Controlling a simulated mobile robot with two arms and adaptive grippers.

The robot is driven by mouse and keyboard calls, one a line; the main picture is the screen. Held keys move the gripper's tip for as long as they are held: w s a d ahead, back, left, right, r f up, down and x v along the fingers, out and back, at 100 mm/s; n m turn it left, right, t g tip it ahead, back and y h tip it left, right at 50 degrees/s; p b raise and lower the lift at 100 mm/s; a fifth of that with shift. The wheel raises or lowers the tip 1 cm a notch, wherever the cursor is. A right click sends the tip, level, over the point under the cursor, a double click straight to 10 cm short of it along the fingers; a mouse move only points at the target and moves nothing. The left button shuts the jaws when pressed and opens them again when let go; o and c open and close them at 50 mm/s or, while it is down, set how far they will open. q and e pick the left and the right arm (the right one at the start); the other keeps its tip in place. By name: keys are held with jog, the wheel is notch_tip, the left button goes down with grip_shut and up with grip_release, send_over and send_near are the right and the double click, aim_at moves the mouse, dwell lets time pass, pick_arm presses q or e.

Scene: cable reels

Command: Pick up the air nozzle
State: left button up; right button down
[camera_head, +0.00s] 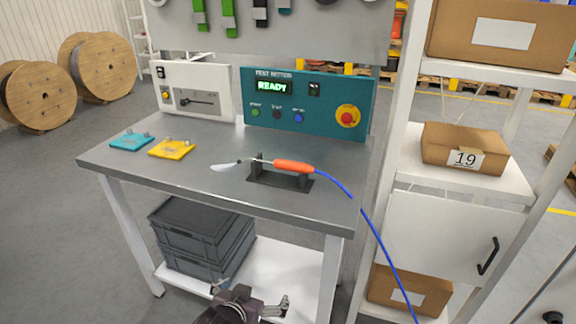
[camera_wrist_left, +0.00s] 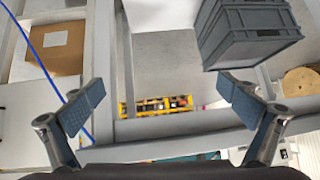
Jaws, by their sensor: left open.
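The air nozzle (camera_head: 294,166) has an orange body and a thin tip pointing left. It rests on a black holder (camera_head: 280,181) on the metal workbench (camera_head: 215,183), and a blue hose (camera_head: 376,235) runs from its right end down past the table's front right corner. My left gripper (camera_head: 246,293) is low in front of the bench, well below and apart from the nozzle. In the left wrist view its two fingers (camera_wrist_left: 160,100) are spread wide with nothing between them. The blue hose shows there at left (camera_wrist_left: 52,75), but the nozzle does not. My right gripper is not in view.
Teal (camera_head: 132,141) and yellow (camera_head: 172,149) pads lie at the bench's left. A teal test panel (camera_head: 305,98) and a white box (camera_head: 194,90) stand at the back. Grey crates (camera_head: 203,237) sit on the lower shelf. A white rack (camera_head: 460,184) with cartons stands right.

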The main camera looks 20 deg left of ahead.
pick_arm(q)
jog(key=w+r+t, duration=0.4)
jog(key=w+r, duration=0.5)
jog(key=w, duration=0.1)
jog(key=t+h, duration=0.1)
jog(key=t, duration=0.3)
send_near(295, 163)
jog(key=shift+w+a+r, duration=0.3)
jog(key=shift+w+d+f+p, duration=0.1)
jog(key=shift+w+f+p, duration=0.1)
jog(key=shift+w, duration=1)
jog(key=shift+w+d+f+p, duration=0.1)
jog(key=shift+w+p, duration=0.1)
jog(key=shift+w, duration=1)
jog(key=shift+w+d+f+p, duration=0.1)
jog(key=shift+w+p, duration=0.1)
jog(key=shift+w, duration=1)
jog(key=shift+c, duration=0.4)
jog(key=c, duration=1.5)
jog(key=shift+r, duration=0.1)
